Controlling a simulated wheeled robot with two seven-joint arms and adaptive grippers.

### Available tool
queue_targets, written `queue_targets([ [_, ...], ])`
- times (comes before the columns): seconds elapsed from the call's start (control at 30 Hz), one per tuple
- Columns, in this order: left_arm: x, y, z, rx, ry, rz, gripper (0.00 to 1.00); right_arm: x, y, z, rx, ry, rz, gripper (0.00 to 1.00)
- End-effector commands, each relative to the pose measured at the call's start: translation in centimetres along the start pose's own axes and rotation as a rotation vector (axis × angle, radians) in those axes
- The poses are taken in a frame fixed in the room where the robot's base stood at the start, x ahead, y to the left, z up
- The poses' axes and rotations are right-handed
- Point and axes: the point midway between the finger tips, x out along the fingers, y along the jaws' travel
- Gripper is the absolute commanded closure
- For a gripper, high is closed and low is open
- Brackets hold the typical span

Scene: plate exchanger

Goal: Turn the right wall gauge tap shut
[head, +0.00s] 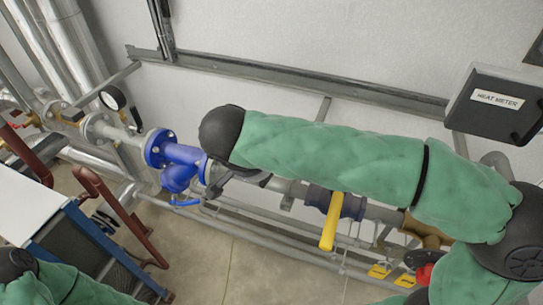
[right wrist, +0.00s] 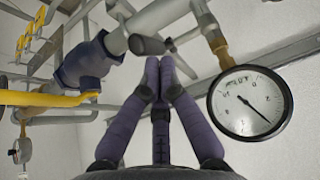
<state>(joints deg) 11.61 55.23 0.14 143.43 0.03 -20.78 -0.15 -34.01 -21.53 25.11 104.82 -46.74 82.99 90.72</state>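In the right wrist view a round white pressure gauge (right wrist: 250,102) hangs from a brass fitting (right wrist: 220,45) on a grey pipe. I cannot make out the tap's lever for certain or its position. My right gripper (right wrist: 160,64) has its dark purple-grey fingers drawn together at the tips, with nothing visible between them. The tips are left of the gauge, apart from it, just below a dark grey cylindrical part (right wrist: 147,45) in the picture. In the head view my green right arm mostly hides this gripper and the pipework behind it. My left gripper is out of view.
A blue valve body (head: 178,160) and a yellow lever (head: 332,222) sit on the pipe run. Another gauge (head: 112,98) stands at left. A heat meter box (head: 495,105) is at right. A blue-framed unit (head: 95,240) stands at lower left; bare floor (head: 220,265) shows below the pipes.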

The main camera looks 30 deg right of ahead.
Motion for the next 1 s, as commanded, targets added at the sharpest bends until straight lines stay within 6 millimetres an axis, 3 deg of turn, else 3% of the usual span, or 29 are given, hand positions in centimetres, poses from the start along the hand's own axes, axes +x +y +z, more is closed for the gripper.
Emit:
queue_targets([
  [0.03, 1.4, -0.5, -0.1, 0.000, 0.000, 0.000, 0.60, 0.7, -0.1, 0.9, -0.007, 0.036, -0.003, 1.00],
  [0.3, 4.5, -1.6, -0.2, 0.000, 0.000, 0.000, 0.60, 1.0, -0.1, 2.1, -0.001, 0.189, -0.003, 1.00],
  [1.0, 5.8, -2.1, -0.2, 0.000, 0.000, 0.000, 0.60, 1.1, 0.0, 2.8, 0.002, 0.199, -0.002, 1.00],
])
